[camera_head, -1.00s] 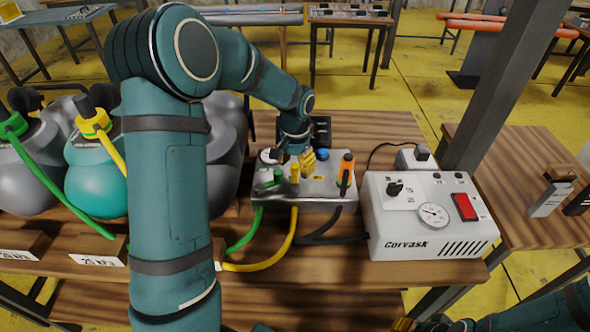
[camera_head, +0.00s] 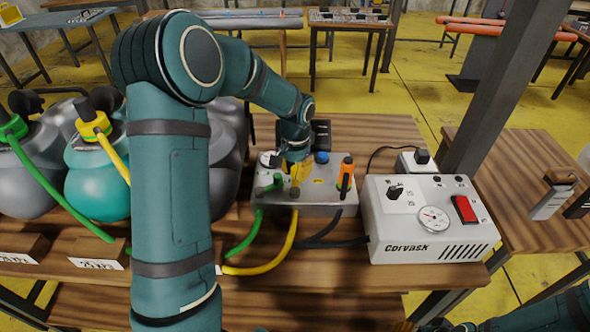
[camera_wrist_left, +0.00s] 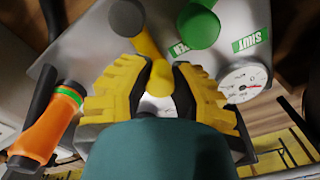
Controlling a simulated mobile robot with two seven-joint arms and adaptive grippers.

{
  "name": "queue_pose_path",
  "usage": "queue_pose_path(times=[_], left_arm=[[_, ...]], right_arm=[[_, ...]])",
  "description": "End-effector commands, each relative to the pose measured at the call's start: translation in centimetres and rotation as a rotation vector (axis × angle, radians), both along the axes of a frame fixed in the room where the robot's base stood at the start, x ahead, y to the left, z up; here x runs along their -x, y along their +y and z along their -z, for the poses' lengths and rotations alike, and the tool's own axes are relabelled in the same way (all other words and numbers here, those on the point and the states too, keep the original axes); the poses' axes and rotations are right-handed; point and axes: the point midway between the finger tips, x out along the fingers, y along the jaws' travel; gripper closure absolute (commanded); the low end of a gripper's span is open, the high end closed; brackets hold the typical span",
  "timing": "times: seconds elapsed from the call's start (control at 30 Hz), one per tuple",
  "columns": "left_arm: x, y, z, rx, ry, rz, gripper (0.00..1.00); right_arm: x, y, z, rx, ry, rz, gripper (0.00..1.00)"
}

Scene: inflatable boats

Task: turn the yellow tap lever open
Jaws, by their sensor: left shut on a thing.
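The manifold box (camera_head: 325,196) stands on the wooden bench, with green, yellow and orange handles on top. My left gripper (camera_head: 291,172) reaches down onto its middle. In the left wrist view my left gripper (camera_wrist_left: 160,90) has its two yellow-padded fingers closed on the yellow tap lever (camera_wrist_left: 147,42), with the lever's end between them. In the head view the gripper mostly hides this lever. The green lever (camera_wrist_left: 198,24) is beside it, apart from the fingers. The orange handle (camera_wrist_left: 48,125) is on the other side.
A white Corvask pump box (camera_head: 425,225) with a gauge and red switch stands right of the manifold. Green and yellow hoses (camera_head: 262,269) run along the front. Grey and teal rounded vessels (camera_head: 97,185) fill the left. A dark post (camera_head: 500,80) rises at the right.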

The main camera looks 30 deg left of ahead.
Motion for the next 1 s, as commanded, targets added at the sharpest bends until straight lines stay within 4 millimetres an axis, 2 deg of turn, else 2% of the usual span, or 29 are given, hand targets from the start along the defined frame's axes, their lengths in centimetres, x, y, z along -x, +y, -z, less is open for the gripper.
queue_pose_path(times=[0.27, 1.0], left_arm=[[-0.4, -0.8, -0.2, 0.001, 0.000, 0.152, 1.00], [-0.5, -4.2, -0.2, 0.001, -0.001, 0.813, 1.00]], right_arm=[[0.2, 0.0, -1.1, -0.001, 0.005, -0.001, 0.54], [0.9, 0.1, -4.7, -0.004, 0.021, -0.005, 0.54]])
